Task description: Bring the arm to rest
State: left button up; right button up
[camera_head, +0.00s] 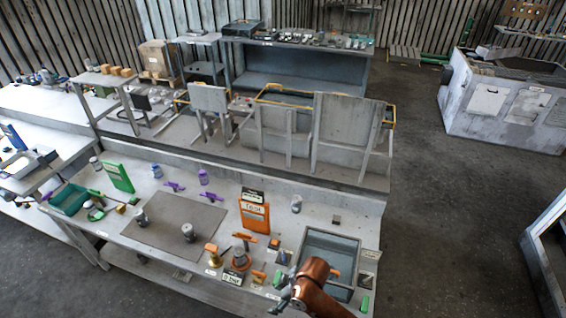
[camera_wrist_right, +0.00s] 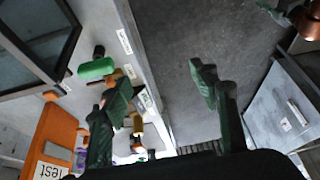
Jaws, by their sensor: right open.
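My right arm (camera_head: 315,284), copper-coloured, comes in at the bottom of the head view, over the front right part of the workbench. My right gripper (camera_head: 281,297) is small there, near the front edge and left of the grey tray. In the right wrist view its two green fingers stand well apart, with the gripper (camera_wrist_right: 163,85) open and nothing held between them. The floor and the bench edge show through the gap. My left arm and gripper are not in view.
The workbench holds a grey tray (camera_head: 313,241), an orange Test box (camera_head: 254,214), a grey part on an orange base (camera_head: 239,256) and a dark mat (camera_head: 160,237). In the wrist view, a green cylinder (camera_wrist_right: 97,69) lies near the bench edge. Open floor (camera_head: 450,230) lies to the right.

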jog(key=s+d+f+m+t+h, duration=0.15)
jog(key=s+d+m, duration=0.4)
jog(key=d, duration=0.65)
jog(key=s+d+m+h, duration=0.2)
jog(key=s+d+m, duration=0.35)
jog(key=d, duration=0.75)
jog(key=s+d+f+m+t+h, duration=0.15)
jog(key=s+d+m, duration=0.25)
jog(key=s+d, duration=0.6)
notch_tip(320, 180, down, 33)
jog(key=d+g+b, duration=0.1)
jog(key=g+b, duration=0.1)
jog(key=b, duration=0.3)
pick_arm(q)
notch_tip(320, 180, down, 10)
jog(key=b, duration=0.4)
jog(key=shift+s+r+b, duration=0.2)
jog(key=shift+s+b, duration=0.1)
pick_arm(e)
jog(key=s+f+n+g, duration=0.1)
jog(key=s+f, duration=1.8)
jog(key=f, duration=0.4)
jog(key=shift+s+f, duration=0.2)
jog(key=shift+f, duration=0.05)
